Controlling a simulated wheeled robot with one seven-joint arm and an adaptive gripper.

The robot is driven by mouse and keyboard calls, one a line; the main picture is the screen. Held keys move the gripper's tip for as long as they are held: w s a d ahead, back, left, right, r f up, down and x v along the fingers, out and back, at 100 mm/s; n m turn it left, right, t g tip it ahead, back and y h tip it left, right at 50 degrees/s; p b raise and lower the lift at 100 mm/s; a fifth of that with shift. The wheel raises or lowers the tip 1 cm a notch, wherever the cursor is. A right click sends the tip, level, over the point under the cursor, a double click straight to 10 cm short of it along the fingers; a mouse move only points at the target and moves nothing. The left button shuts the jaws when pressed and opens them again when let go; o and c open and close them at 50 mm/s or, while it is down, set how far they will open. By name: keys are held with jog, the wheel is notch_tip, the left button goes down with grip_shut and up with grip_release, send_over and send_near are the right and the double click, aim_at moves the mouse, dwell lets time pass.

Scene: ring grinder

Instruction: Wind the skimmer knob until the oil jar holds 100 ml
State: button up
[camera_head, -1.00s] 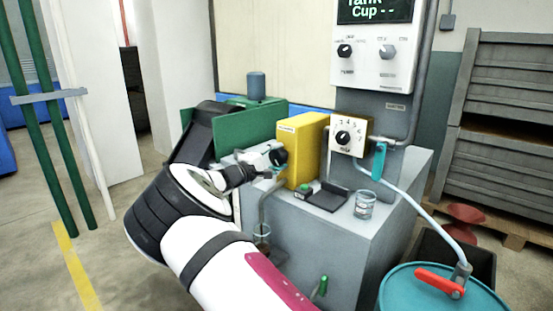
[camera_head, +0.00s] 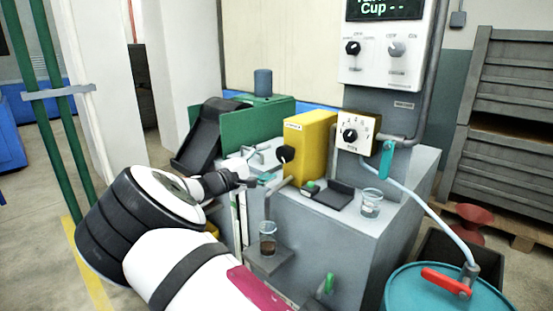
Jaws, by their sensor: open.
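The yellow skimmer box (camera_head: 310,148) stands on the grey machine, with a black knob (camera_head: 286,154) on its left face. My gripper (camera_head: 262,181) is open, to the left of and a little below the knob, and looks apart from it. Nothing shows between its fingers. A glass jar (camera_head: 268,238) with dark brown liquid in its lower part stands on a small shelf below a bent pipe, apparently the oil jar. Its level marks are too small to read.
A numbered dial (camera_head: 356,134), a blue-green lever (camera_head: 386,160), a clear cup (camera_head: 370,203) and a small black scale-like tray (camera_head: 330,197) are right of the skimmer. A teal drum (camera_head: 445,292) stands front right.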

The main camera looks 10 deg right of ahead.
jog(key=shift+v, duration=1.8)
